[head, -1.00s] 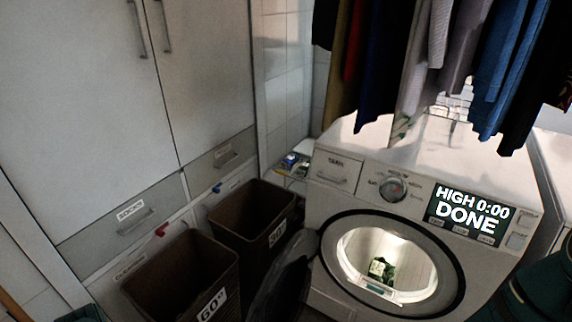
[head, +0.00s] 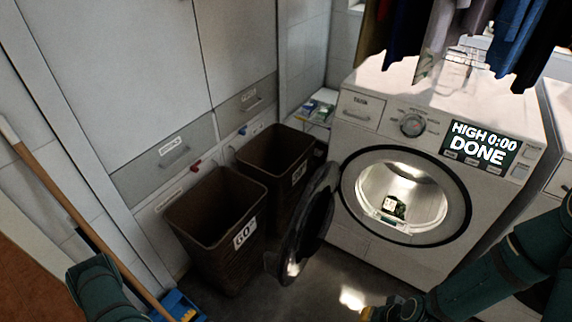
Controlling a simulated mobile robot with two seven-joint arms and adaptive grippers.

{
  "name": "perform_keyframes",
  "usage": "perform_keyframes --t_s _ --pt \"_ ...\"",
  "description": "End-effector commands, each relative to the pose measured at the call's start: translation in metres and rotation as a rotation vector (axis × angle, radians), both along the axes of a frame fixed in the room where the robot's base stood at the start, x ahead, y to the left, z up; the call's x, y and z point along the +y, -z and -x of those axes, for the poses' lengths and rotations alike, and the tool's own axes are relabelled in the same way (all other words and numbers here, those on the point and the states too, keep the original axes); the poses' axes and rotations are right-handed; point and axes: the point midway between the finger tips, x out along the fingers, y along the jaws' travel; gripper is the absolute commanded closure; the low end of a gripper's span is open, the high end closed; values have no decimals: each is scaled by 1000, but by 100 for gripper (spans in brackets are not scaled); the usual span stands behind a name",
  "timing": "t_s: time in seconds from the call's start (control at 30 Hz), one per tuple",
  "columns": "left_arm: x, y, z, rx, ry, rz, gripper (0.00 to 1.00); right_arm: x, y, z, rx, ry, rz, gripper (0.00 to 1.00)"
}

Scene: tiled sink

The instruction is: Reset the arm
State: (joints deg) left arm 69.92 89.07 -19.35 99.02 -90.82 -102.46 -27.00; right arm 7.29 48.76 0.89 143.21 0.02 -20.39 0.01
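My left arm (head: 103,290) is teal and shows at the bottom left corner; its gripper is out of view. My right arm (head: 500,270) is teal and reaches in from the right, in front of the washing machine's lower right. At its end, my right gripper (head: 380,312) is dark with a yellowish part and is cut off by the bottom edge, so its fingers cannot be made out. The white washing machine (head: 370,225) has its round door (head: 305,225) swung open to the left. Its display (head: 480,147) reads HIGH 0:00 DONE. A small dark green and white item (head: 395,207) lies in the lit drum.
Two brown laundry baskets (head: 215,225) (head: 275,150) stand left of the open door. Clothes (head: 500,40) hang above the machine. A wooden stick (head: 85,225) and a blue dustpan-like thing (head: 178,305) are at the lower left. Grey floor (head: 335,275) is clear in front.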

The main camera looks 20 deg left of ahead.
Motion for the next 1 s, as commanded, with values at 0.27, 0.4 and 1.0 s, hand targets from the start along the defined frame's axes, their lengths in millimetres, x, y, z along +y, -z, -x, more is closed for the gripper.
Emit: perform_keyframes --t_s 0.27,0.4,1.0 --pt "-6 -2 -91 232 -15 -47 52 0 0 0 -1 1 0 100" --pt "-22 -11 -137 390 -34 -49 52 0 0 0 0 0 0 100" --pt "-227 -134 -131 1356 -110 114 52 0 0 0 0 0 0 100"
